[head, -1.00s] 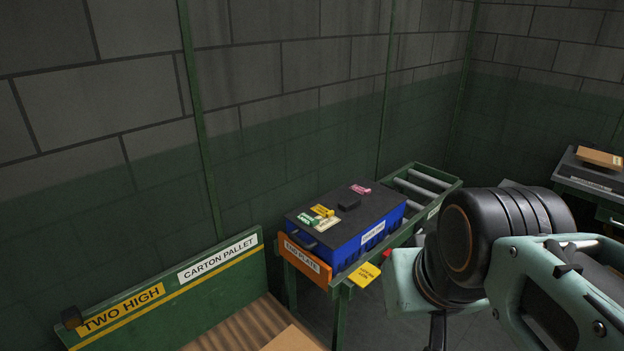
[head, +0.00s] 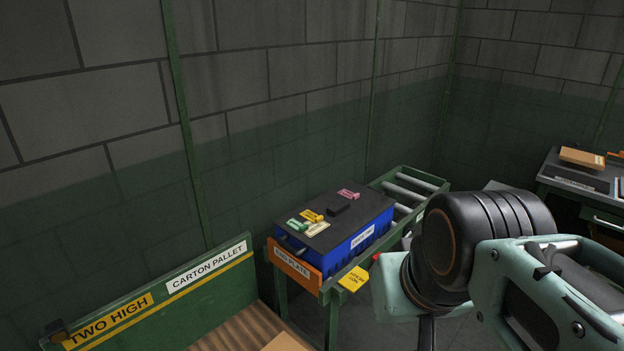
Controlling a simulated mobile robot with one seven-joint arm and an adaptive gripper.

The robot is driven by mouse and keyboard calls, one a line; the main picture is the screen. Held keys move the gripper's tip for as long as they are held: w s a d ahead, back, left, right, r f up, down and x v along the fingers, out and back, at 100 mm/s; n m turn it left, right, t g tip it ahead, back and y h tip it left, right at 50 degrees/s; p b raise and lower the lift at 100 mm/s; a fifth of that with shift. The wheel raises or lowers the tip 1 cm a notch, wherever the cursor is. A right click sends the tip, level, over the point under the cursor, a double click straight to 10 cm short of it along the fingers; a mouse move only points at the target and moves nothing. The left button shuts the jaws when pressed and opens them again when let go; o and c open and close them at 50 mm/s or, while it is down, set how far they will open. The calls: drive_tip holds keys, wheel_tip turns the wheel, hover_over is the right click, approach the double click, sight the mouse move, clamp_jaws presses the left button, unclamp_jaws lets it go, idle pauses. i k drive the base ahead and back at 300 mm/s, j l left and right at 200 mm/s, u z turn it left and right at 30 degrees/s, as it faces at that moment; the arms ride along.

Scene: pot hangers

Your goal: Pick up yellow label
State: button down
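A small yellow label (head: 311,215) lies on the dark lid of a blue box (head: 358,240), between a green label (head: 298,225) and a dark block (head: 338,210). A cream label (head: 316,229) lies just in front of it, and a pink label (head: 348,194) lies farther back on the lid. A larger yellow tag (head: 354,278) hangs at the front side of the conveyor stand, below the box. My arm fills the lower right. I cannot make out my gripper's fingers; the tag and labels are clear of the arm.
The box sits on a green roller conveyor (head: 414,190) with an orange end plate (head: 294,263). A green carton pallet board (head: 220,290) stands at lower left. A bench (head: 575,200) with a carton (head: 582,157) is at the right. A block wall runs behind.

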sight(311, 216)
drive_tip(key=i+l+u, duration=0.1)
drive_tip(key=i+l, duration=0.8)
